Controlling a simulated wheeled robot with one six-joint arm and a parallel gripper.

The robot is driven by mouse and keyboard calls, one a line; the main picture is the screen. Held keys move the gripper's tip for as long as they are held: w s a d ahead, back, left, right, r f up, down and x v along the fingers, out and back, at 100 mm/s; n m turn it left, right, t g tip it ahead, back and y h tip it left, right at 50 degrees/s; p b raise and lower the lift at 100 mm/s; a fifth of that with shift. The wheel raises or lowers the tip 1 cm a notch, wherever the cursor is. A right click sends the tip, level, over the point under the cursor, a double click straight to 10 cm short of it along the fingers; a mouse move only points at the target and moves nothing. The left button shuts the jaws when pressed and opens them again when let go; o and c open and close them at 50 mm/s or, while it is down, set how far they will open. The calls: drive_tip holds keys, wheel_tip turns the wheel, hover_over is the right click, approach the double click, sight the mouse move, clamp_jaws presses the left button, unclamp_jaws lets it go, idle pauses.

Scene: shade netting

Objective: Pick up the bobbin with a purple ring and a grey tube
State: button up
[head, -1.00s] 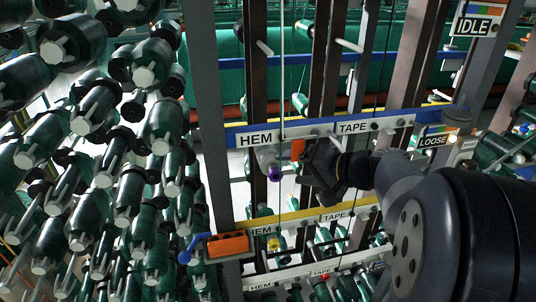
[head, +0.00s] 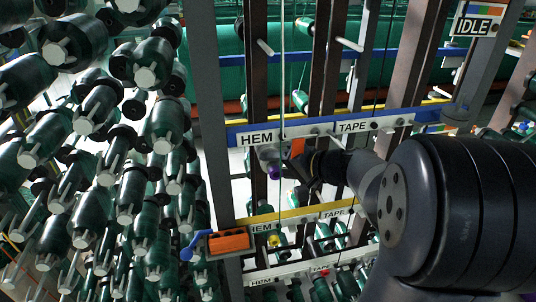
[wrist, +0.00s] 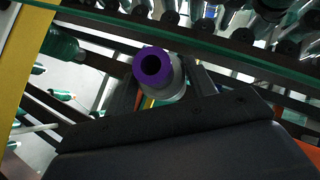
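The bobbin with a purple ring and a grey tube (head: 274,169) hangs at the upper rail of the rack, below the left HEM label. In the wrist view its purple ring (wrist: 152,65) faces the camera, with the grey tube behind it. My gripper (head: 301,163) is just right of the bobbin in the head view, and its fingers are hard to make out there. In the wrist view my gripper (wrist: 160,80) has one dark finger on each side of the bobbin. The fingers look apart, and I see no clear grip on it.
An orange block (head: 297,147) is close beside the bobbin on the upper rail (head: 310,133). A lower rail with a yellow edge (head: 300,214) carries more bobbins. Dark uprights stand behind. Many green spools (head: 130,190) crowd the left side. An orange box (head: 228,242) juts out at lower left.

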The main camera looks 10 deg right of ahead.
drive_tip(key=c, duration=0.6)
drive_tip(key=shift+b, duration=0.45)
